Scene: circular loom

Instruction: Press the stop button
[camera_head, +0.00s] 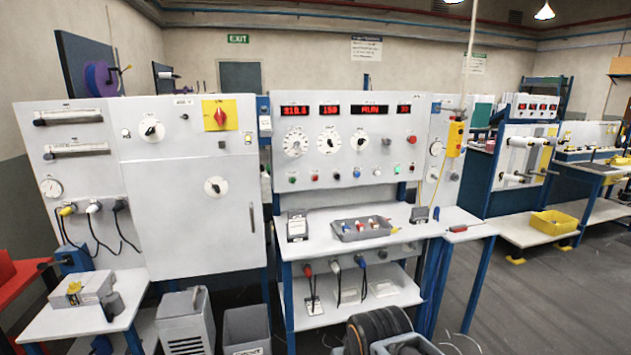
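The control panel (345,152) stands in the middle behind a white table. A row of small buttons runs along its lower edge. A green button (292,180) is at the left end, with a red button (314,177) beside it; labels are too small to read, so I cannot tell which is marked stop. A red display (370,109) reads RUN. A yellow box (455,138) hangs right of the panel.
A white table (375,227) with a grey tray (345,236) of small parts juts out below the panel. A left cabinet carries a red switch on a yellow plate (229,122). Dark rounded objects (380,325) are at the bottom. Open floor lies at right.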

